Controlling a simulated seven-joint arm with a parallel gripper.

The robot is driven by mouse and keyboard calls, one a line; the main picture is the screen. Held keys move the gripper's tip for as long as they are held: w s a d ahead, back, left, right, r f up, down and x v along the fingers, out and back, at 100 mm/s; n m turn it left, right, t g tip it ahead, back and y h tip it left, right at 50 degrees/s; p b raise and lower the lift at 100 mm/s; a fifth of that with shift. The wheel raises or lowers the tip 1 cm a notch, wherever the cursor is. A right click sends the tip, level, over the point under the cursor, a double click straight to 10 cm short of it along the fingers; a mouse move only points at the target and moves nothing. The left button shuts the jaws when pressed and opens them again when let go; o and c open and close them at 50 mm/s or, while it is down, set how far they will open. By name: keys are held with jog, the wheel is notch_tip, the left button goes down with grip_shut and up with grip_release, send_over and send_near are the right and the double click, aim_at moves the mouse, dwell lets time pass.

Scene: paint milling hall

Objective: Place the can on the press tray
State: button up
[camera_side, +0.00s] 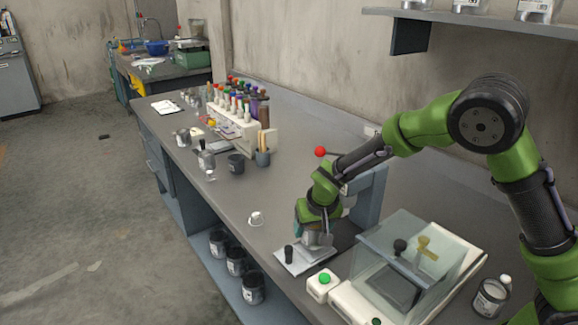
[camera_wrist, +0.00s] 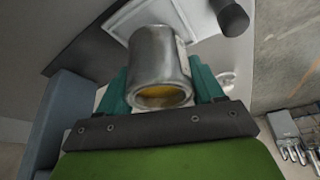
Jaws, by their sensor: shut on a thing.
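The can (camera_wrist: 160,62) is a silver metal cylinder with a yellowish inside at its near end. My gripper (camera_wrist: 163,84) is shut on it, with one teal finger on each side. In the side view my gripper (camera_side: 318,232) is low over the press tray (camera_side: 290,266), a pale flat plate. The can is mostly hidden there behind the gripper. In the wrist view the can's far end overlaps the tray (camera_wrist: 122,24). I cannot tell whether the can touches it.
A red-knobbed lever (camera_side: 320,152) stands on the press's blue-grey frame (camera_side: 369,197) behind my gripper. A dark upright knob (camera_side: 288,254) is at the tray's left. A green-button box (camera_side: 324,284) and a glass-covered balance (camera_side: 400,262) stand close on the right.

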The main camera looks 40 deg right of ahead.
jog(key=shift+f, duration=1.05)
jog(key=shift+f, duration=0.1)
jog(key=o, duration=1.2)
jog(key=shift+f, duration=0.1)
jog(key=shift+c, duration=0.2)
jog(key=v, duration=1.1)
jog(key=s+d+r+t+y, duration=0.1)
jog(key=s+d+r+y, duration=0.1)
jog(key=s+r, duration=0.4)
jog(key=s+d+r+t+y, duration=0.1)
jog(key=s+r, duration=0.5)
jog(key=s, duration=0.8)
jog(key=shift+d+n+t+y, duration=0.3)
jog(key=shift+d+t+y, duration=0.15)
jog(key=shift+d, duration=0.35)
